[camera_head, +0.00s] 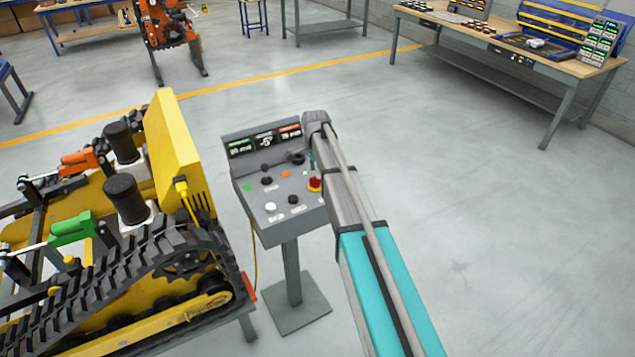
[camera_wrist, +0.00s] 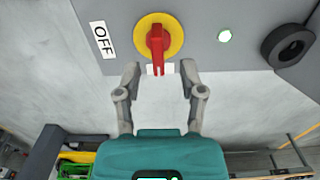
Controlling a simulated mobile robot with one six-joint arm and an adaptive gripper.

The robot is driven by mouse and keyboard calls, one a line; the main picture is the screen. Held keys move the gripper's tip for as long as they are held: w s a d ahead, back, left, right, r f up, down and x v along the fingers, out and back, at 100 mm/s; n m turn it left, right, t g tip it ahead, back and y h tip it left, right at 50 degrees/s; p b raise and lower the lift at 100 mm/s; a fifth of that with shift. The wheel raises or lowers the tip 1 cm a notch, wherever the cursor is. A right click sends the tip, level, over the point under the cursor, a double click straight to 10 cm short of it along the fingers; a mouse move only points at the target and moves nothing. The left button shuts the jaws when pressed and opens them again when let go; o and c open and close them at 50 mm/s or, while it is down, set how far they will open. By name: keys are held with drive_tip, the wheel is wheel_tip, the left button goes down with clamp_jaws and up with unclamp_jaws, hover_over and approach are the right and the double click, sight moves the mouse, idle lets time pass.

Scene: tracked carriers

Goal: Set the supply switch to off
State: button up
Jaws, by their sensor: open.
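The supply switch, a red handle on a round yellow disc (camera_wrist: 157,40), fills the top middle of the wrist view. In the head view the red and yellow switch (camera_head: 314,184) is at the right edge of the control panel (camera_head: 252,205), beside my arm. Its handle points down in the wrist view, over a white label that it partly covers. The OFF label (camera_wrist: 102,40) is to the left of the disc. My arm hides most of the gripper in the head view.
The panel stands on a grey post and carries other buttons and knobs, with a lit button (camera_wrist: 225,36) and a black ring (camera_wrist: 288,46) right of the switch. A yellow tracked carrier (camera_head: 178,150) stands close left. The floor at right is clear up to a workbench (camera_head: 570,68).

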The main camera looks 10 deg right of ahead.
sight(316, 181)
drive_tip(key=shift+f+b, duration=1.25)
drive_tip(key=shift+f, duration=0.3)
drive_tip(key=shift+c, duration=0.2)
clamp_jaws()
drive_tip(key=shift+d, duration=0.1)
